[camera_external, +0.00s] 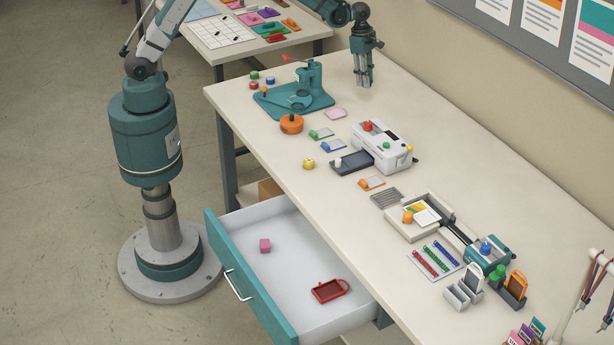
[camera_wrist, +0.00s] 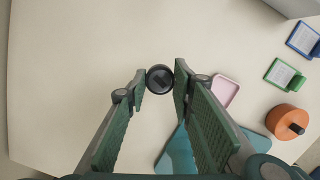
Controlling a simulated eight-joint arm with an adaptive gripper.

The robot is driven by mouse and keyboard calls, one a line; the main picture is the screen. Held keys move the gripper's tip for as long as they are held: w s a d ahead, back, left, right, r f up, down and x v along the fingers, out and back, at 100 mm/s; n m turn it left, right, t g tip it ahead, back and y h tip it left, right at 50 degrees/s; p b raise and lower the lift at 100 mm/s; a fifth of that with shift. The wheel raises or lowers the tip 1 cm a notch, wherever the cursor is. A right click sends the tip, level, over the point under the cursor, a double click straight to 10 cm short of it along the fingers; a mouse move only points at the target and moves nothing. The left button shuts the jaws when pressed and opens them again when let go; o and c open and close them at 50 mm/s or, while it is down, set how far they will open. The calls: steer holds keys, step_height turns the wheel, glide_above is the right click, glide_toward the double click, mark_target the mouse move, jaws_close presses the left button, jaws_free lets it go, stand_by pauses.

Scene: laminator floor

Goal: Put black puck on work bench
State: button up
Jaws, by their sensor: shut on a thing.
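The black puck (camera_wrist: 159,76) is round and dark, and in the wrist view it sits between the tips of my gripper's two green fingers. My gripper (camera_wrist: 160,82) is shut on it. In the external view my gripper (camera_external: 364,82) points down over the far part of the pale work bench (camera_external: 480,170), right of the teal press. The puck cannot be made out clearly there. I cannot tell whether it touches the bench top or hangs just above it.
The teal press (camera_external: 308,90) and a pink pad (camera_external: 336,113) stand near my gripper. An orange round piece (camera_external: 291,124) and a white laminator (camera_external: 382,147) are farther forward. An open drawer (camera_external: 290,270) juts out. Bench top behind and right of my gripper is clear.

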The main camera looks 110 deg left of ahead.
glide_above(366, 105)
steer(key=shift+s+a+f, duration=0.1)
steer(key=shift+s+f, duration=0.05)
steer(key=shift+f, duration=1.15)
steer(key=shift+s+a+f, duration=0.1)
steer(key=shift+f, duration=1.2)
steer(key=shift+f, duration=0.1)
steer(key=shift+f, duration=1.75)
steer(key=shift+f+b, duration=0.15)
steer(key=shift+b, duration=0.25)
steer(key=o, duration=0.9)
steer(key=shift+c, duration=0.2)
steer(key=shift+r, duration=0.2)
step_height(366, 105, up, 12)
steer(key=s+p, duration=0.1)
steer(key=shift+s+a, duration=0.3)
steer(key=shift+a, duration=0.05)
